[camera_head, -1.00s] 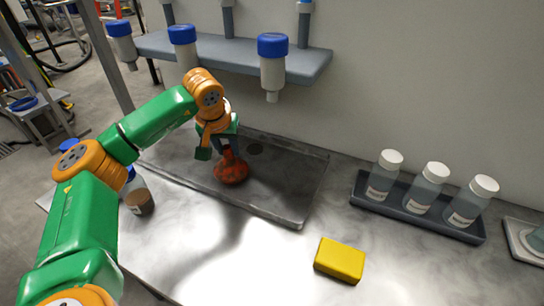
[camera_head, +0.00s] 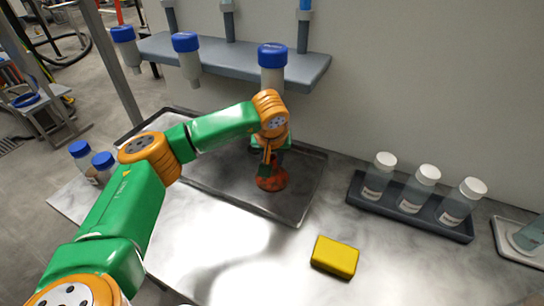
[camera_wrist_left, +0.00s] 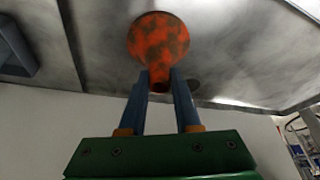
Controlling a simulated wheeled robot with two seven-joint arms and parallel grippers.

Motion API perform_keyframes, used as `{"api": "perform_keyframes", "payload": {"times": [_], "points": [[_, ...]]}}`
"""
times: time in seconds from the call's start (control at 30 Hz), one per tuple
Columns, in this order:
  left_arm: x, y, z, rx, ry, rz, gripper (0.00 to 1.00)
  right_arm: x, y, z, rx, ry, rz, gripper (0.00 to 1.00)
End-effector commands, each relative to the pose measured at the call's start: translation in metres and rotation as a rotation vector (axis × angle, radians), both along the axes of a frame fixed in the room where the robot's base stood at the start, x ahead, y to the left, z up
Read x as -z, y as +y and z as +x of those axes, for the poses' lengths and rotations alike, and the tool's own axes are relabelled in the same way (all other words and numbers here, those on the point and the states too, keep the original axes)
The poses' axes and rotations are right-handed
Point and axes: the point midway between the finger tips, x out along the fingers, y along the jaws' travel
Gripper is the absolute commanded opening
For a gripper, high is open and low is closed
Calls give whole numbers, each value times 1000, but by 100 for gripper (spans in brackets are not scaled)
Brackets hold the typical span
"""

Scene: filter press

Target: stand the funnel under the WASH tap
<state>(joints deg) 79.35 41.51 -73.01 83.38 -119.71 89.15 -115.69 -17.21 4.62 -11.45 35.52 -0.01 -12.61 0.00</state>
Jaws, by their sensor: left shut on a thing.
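The funnel (camera_head: 273,181) is orange-red with dark blotches. It is in the dark tray (camera_head: 288,212) or just above it; I cannot tell if it touches. My left gripper (camera_head: 267,160) is shut on its narrow end, wide mouth downward. The left wrist view shows the stem of the funnel (camera_wrist_left: 159,38) between the two fingers of the gripper (camera_wrist_left: 160,76). Three blue-capped taps hang from the grey shelf: left (camera_head: 125,42), middle (camera_head: 187,58) and right (camera_head: 272,65). The funnel is roughly below the right tap. No WASH label is readable.
A dark rack (camera_head: 437,222) holds three white-capped bottles on the right. A yellow block (camera_head: 335,256) lies on the bench in front. Blue-capped bottles (camera_head: 103,165) stand at the left. A pale tray (camera_head: 513,243) is at the far right.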

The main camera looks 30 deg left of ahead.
Motion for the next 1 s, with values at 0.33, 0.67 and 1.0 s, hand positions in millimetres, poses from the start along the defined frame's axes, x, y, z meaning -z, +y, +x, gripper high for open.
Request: {"api": "perform_keyframes", "payload": {"times": [0.33,0.67,1.0], "points": [[1,0,0,0,0,0,61,1,0,0,0,0,0,50],[-47,-9,-16,3,-8,0,61,10,0,0,0,0,1,50],[-111,-20,-41,0,-1,0,61,16,1,0,0,0,1,50]]}}
